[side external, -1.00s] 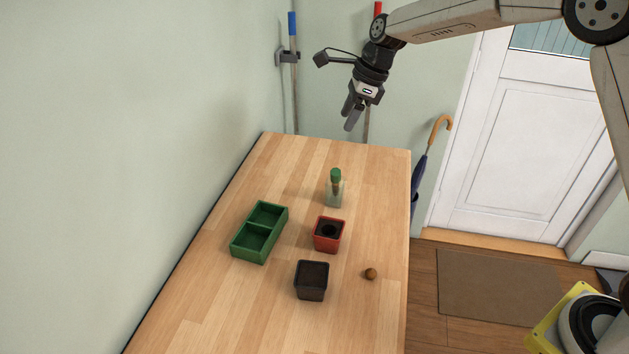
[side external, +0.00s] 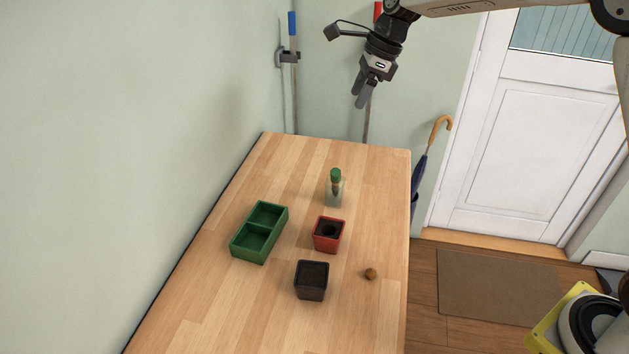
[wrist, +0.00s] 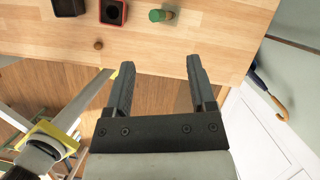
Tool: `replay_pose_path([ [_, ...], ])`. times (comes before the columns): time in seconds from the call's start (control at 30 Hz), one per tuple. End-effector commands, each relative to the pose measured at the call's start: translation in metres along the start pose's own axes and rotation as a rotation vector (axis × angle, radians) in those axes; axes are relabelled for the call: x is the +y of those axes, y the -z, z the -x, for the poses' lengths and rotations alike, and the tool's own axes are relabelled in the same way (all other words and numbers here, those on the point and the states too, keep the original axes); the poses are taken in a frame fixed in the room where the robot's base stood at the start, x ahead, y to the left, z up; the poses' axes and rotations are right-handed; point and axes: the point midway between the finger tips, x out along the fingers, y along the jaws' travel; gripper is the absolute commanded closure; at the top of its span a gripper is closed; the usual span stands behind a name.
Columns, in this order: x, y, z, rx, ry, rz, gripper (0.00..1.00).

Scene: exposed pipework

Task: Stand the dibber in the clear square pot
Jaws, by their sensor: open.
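The dibber (side external: 336,175), with a green top, stands upright in the clear square pot (side external: 334,196) toward the far end of the table. The dibber's green end also shows at the top of the wrist view (wrist: 156,15), with the clear pot (wrist: 171,14) faint around it. My gripper (side external: 360,103) is open and empty, high above the table's far edge and apart from the dibber. In the wrist view its two fingers (wrist: 160,75) are spread with nothing between them.
On the wooden table (side external: 220,300) are a red pot (side external: 328,248) with a dark hole, a black pot (side external: 311,292), a green two-part tray (side external: 238,255) and a small brown ball (side external: 370,274). An umbrella (side external: 421,172) hangs beside the table. The front of the table is clear.

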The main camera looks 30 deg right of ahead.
Motion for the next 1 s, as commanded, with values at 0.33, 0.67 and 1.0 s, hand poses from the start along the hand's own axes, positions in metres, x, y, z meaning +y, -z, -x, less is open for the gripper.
replay_pose_path([
  [0.33, 0.009, 0.011, -0.005, 0.023, 0.012, 0.111, 0.29],
  [0.67, 0.048, 0.056, -0.027, 0.118, 0.035, 0.574, 0.29],
  [1.0, 0.105, 0.115, -0.049, 0.236, 0.006, 1.170, 0.29],
])
